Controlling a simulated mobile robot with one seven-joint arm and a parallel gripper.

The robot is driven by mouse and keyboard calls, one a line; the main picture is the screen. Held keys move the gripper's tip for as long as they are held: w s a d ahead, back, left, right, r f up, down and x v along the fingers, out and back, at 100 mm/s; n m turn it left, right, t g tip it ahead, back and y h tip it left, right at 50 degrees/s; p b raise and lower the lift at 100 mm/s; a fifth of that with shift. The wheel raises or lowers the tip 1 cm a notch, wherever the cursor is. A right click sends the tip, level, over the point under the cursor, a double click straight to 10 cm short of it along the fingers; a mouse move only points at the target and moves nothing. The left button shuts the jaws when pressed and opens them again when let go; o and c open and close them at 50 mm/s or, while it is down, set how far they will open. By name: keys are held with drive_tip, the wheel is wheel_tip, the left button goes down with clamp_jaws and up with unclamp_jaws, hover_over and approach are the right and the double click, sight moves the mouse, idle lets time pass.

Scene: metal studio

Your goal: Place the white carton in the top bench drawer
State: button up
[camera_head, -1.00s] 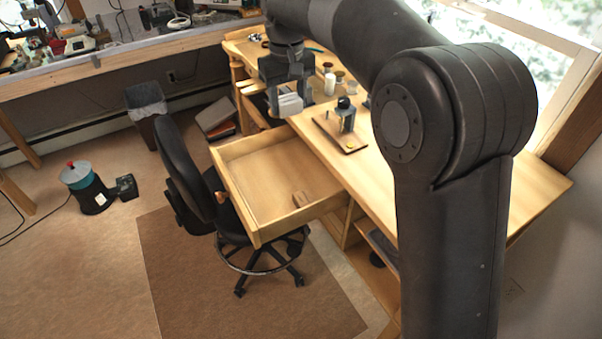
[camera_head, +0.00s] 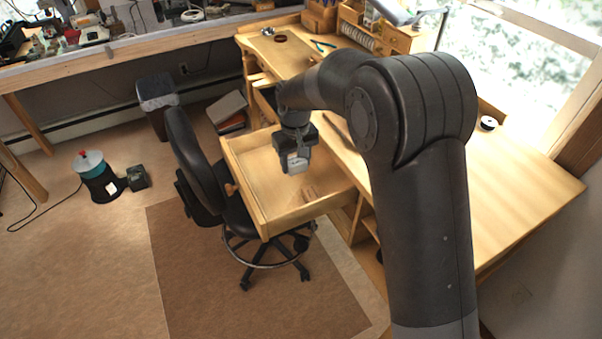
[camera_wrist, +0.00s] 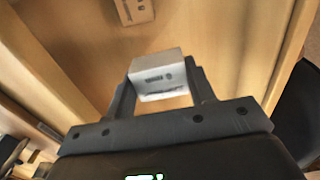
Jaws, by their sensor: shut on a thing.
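The white carton (camera_wrist: 160,75) is a small box with dark print, held between the two fingers of my gripper (camera_wrist: 163,92) in the wrist view. In the head view my gripper (camera_head: 296,160) hangs over the open top bench drawer (camera_head: 262,205), and the white carton (camera_head: 297,163) shows at its tip. The drawer is pulled out from the wooden bench (camera_head: 500,190). The gap between carton and drawer floor is hard to judge.
A black chair (camera_head: 193,160) stands close against the drawer's left side. My arm covers part of the bench top. Small wooden drawers (camera_head: 392,38) stand at the back of the bench. Much of the drawer floor is bare.

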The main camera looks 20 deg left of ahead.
sight(296, 184)
drive_tip(key=shift+f, duration=3.15)
drive_tip(key=shift+f, duration=0.1)
drive_tip(key=o, duration=1)
drive_tip(key=shift+c, duration=0.2)
